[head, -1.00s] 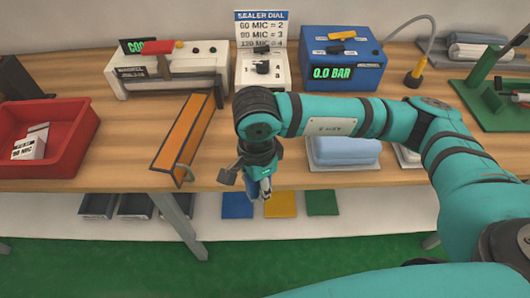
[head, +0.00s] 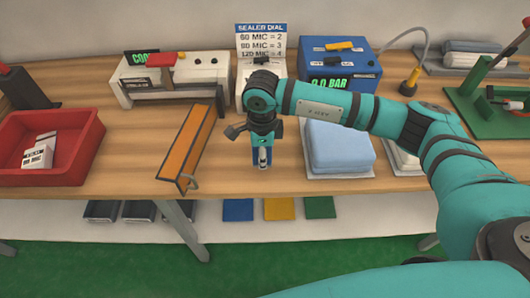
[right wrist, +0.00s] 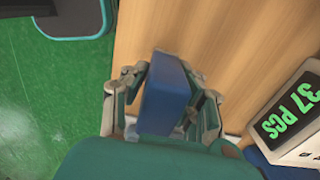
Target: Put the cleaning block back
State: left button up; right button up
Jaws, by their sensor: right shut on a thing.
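The cleaning block appears as a blue block (right wrist: 167,95) in the right wrist view. It is held between the two fingers of my right gripper (right wrist: 166,100), which is shut on it. In the head view my right gripper (head: 262,158) points down over the front part of the wooden table (head: 110,185), between the orange bar and the light blue folded pad; only a little blue shows around its fingers. My left gripper is in neither view.
An orange bar (head: 184,148) with a handle lies left of my gripper, and a light blue pad (head: 339,148) lies right. A sealer (head: 178,80), dial box (head: 247,72) and blue pressure box (head: 340,72) stand behind. A red bin (head: 80,172) is at left.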

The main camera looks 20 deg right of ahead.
jog(key=shift+w+d, duration=0.6)
jog(key=shift+w, duration=0.35)
jog(key=shift+w+f, duration=0.1)
jog(key=shift+f, duration=0.1)
notch_tip(320, 180, down, 3)
jog(key=shift+r+p, duration=0.1)
jog(key=shift+p, duration=0.7)
jog(key=shift+f, duration=0.4)
jog(key=o, duration=0.6)
jog(key=shift+b, duration=0.3)
jog(key=shift+c, duration=0.2)
jog(key=o, duration=0.5)
jog(key=shift+c, duration=0.2)
